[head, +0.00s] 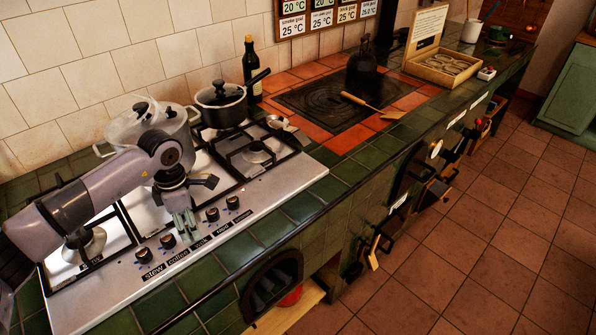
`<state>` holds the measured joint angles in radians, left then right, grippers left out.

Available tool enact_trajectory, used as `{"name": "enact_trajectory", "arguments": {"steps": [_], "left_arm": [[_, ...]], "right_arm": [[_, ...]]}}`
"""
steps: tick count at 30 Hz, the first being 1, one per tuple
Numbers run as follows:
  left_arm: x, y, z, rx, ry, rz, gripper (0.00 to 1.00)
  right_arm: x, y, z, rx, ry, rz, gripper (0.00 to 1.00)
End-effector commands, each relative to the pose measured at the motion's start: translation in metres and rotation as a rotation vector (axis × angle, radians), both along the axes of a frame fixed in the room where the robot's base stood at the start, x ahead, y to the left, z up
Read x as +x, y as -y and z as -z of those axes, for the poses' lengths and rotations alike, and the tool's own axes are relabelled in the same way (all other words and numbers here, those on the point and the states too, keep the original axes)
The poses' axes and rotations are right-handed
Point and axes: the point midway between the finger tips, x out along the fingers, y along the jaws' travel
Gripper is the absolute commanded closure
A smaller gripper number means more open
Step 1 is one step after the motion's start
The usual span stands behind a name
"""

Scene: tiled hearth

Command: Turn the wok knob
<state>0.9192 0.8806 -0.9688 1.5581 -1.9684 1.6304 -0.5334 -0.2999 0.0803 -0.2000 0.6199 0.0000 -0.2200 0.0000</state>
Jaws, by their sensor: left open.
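The steel hob (285,185) has a row of black knobs along its front edge, each with a black label. The two left knobs (144,255) (168,241) are labelled stew and coffee. The third label (200,244) is small and seems to read wok. Its knob is hidden behind my left gripper. Two more knobs (212,214) (232,202) show to the right. My left gripper (186,226) points down over the middle of the row, its fingers open and close together. I cannot tell whether they touch the knob. My right gripper is not in view.
A large steel pot (130,127) and a lidded saucepan (221,105) stand at the back of the hob. A dark bottle (252,70) is behind. A black plate (325,103) with a wooden-handled spatula (360,101) lies right. Green tiles edge the counter.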

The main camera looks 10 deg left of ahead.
Motion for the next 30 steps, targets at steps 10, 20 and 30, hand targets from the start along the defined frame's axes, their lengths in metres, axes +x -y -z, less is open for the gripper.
{"name": "enact_trajectory", "arguments": {"steps": [10,20,30], "left_arm": [[-0.002,0.002,-0.007,-0.002,-0.006,-0.491,0.52],[0.001,0.000,-0.039,-0.001,0.006,-0.695,0.52],[0.001,0.000,-0.107,-0.001,0.006,-0.692,0.52]], "right_arm": [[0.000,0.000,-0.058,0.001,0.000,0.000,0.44],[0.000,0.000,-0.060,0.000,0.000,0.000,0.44],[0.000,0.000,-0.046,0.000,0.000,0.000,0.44]]}}
